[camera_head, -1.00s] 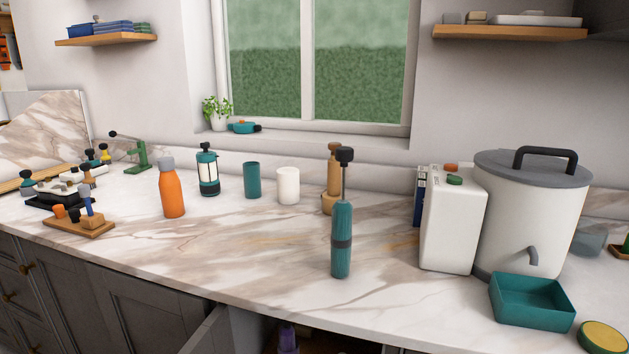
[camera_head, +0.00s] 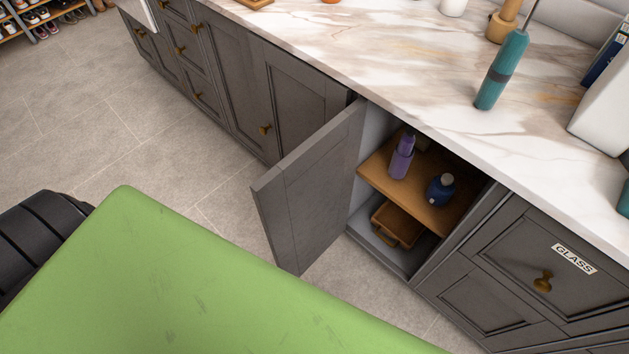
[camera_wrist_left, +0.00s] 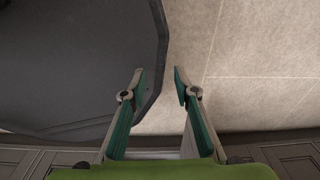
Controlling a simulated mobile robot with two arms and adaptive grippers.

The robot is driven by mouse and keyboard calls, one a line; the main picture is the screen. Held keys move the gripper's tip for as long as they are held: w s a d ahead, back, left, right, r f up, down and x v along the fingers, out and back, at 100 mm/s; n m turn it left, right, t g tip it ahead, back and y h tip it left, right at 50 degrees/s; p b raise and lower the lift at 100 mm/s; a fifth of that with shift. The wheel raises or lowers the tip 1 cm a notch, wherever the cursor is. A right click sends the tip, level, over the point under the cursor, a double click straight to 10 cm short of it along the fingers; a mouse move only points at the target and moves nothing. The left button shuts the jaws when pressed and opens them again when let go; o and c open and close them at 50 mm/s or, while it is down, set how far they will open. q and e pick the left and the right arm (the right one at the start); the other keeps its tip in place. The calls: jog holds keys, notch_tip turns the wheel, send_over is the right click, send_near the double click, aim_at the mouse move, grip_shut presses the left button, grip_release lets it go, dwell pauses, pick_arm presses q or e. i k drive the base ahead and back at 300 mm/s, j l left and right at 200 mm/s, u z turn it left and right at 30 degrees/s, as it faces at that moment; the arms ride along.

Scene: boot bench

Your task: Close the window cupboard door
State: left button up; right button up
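The window cupboard door (camera_head: 312,185) stands wide open in the head view, swung out from the grey cabinet and hinged on the left of its opening. Inside the cupboard, a wooden shelf (camera_head: 420,188) holds a purple bottle (camera_head: 401,158) and a dark blue bottle (camera_head: 440,190). A brown basket (camera_head: 398,222) sits below the shelf. My left gripper (camera_wrist_left: 160,82) shows in the left wrist view with its two fingers apart and nothing between them, above the tiled floor. Neither gripper shows in the head view.
A drawer labelled GLASS (camera_head: 545,270) is shut at right. Tiled floor (camera_head: 150,130) is clear in front of the left cabinets. A black wheel-like shape is at left.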

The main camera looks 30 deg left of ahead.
aim_at(301, 202)
jog(key=k+j+z, duration=0.15)
jog(key=j, duration=0.25)
jog(key=k+j+z, duration=0.15)
jog(key=j, duration=0.25)
jog(key=k+j+z, duration=0.15)
jog(key=j, duration=0.25)
jog(key=k+j+z, duration=0.15)
jog(key=j, duration=0.25)
jog(key=i+j+z, duration=0.15)
jog(key=j, duration=0.25)
jog(key=i+j+z, duration=0.15)
jog(key=j, duration=0.2)
jog(key=j+z, duration=0.15)
jog(key=j, duration=0.25)
jog(key=k, duration=0.25)
jog(key=j, duration=0.05)
